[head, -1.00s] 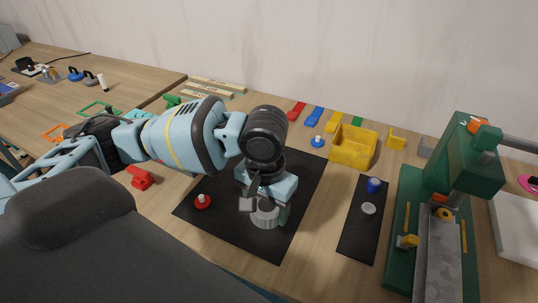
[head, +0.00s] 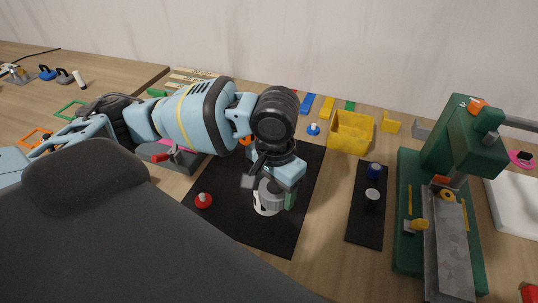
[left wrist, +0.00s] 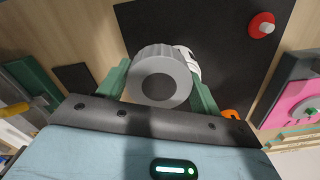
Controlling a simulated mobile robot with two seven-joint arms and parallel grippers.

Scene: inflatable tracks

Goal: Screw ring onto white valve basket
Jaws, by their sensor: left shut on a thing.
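My left gripper (head: 273,198) is shut on a grey ribbed ring (head: 269,189) over the black mat. In the left wrist view the ring (left wrist: 151,58) sits between the green fingers of the gripper (left wrist: 160,90), with its round opening facing the camera. The white valve basket (head: 266,210) shows just below the ring in the head view. In the left wrist view only part of the basket (left wrist: 188,62) shows behind the ring. The two overlap in both views, and I cannot tell whether the threads have engaged. My right gripper is not in view.
A red round piece (head: 203,201) lies on the black mat (head: 243,228). A yellow bin (head: 350,133) stands behind; a green press (head: 478,140) stands at right.

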